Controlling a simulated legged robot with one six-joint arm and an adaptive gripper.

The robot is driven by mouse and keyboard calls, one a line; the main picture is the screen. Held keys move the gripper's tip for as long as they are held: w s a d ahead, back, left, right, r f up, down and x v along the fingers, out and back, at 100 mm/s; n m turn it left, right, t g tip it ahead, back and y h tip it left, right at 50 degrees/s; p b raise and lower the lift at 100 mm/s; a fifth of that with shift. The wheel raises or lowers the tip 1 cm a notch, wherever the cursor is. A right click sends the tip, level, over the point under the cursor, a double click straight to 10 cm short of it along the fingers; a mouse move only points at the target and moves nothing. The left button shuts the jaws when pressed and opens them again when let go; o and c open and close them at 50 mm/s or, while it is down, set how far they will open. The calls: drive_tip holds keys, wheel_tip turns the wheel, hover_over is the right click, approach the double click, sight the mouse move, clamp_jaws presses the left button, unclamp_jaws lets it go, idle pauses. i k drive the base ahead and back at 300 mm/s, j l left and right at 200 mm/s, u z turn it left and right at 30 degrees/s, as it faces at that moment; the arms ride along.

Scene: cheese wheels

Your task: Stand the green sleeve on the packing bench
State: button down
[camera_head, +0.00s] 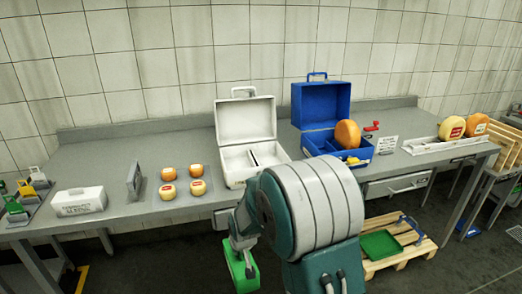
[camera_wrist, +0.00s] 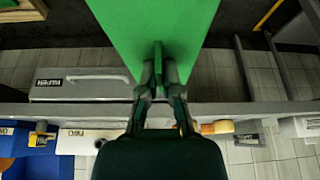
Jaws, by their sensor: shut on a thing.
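The green sleeve (camera_head: 242,272) hangs from my gripper (camera_head: 241,242) in front of the packing bench (camera_head: 105,165), below the level of its top. In the wrist view the sleeve (camera_wrist: 150,25) is a flat green panel with a small tab. My gripper (camera_wrist: 158,80) is shut on that tab. My arm hides part of the sleeve and the bench front in the head view.
On the bench are a white label block (camera_head: 80,201), a grey upright plate (camera_head: 134,181), several small cheeses (camera_head: 168,192), an open white case (camera_head: 245,122) and an open blue case (camera_head: 321,103). A pallet (camera_head: 398,262) with a green tray (camera_head: 381,244) stands below right.

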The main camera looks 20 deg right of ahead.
sight(95, 185)
drive_tip(key=j, duration=0.6)
drive_tip(key=i+j+u, duration=0.1)
drive_tip(key=j, duration=0.5)
drive_tip(key=i+j, duration=0.1)
drive_tip(key=j, duration=0.55)
